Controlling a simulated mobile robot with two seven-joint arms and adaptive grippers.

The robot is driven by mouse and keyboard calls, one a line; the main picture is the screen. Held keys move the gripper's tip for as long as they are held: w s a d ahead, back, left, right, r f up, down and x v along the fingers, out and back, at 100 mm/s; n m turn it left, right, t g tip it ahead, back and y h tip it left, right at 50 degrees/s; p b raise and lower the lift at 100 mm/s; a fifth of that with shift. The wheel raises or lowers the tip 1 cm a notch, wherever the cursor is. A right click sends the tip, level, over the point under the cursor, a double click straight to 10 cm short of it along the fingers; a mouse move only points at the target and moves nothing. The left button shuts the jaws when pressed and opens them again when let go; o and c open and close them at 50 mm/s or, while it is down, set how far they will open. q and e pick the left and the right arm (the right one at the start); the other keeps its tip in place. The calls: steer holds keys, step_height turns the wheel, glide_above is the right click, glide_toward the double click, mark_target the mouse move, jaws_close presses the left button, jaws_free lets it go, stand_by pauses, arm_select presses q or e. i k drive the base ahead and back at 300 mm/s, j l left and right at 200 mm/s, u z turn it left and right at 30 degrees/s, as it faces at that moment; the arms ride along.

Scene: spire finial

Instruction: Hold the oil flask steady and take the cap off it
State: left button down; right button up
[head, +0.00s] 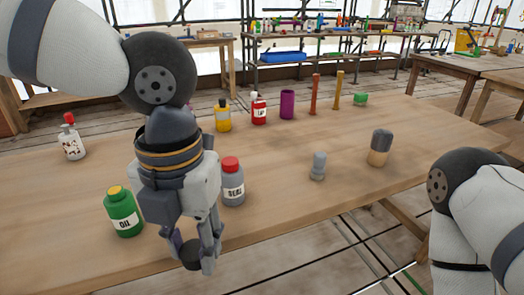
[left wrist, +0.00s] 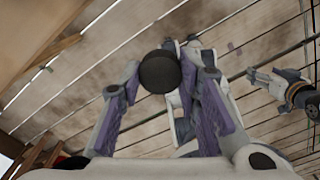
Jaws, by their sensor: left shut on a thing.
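The green oil flask (head: 124,214) stands upright on the table at the left in the head view, with a yellow top (head: 118,192). My left gripper (head: 194,254) is beside it, to the right, at the table's front edge, and does not touch it. It is shut on a dark round piece that looks like a cap (left wrist: 160,72), held between the fingers in the left wrist view. My right gripper (left wrist: 263,80) shows small at the right of the left wrist view; its opening is unclear. In the head view only its arm shows.
A grey bottle with a red cap (head: 232,182) stands close behind my left gripper. A white bottle (head: 70,140), a yellow bottle (head: 223,117), a red bottle (head: 259,108) and a purple cup (head: 287,104) stand farther back. The table (head: 290,215) is clear at front right.

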mark_target(120, 203)
steer(key=i, duration=1)
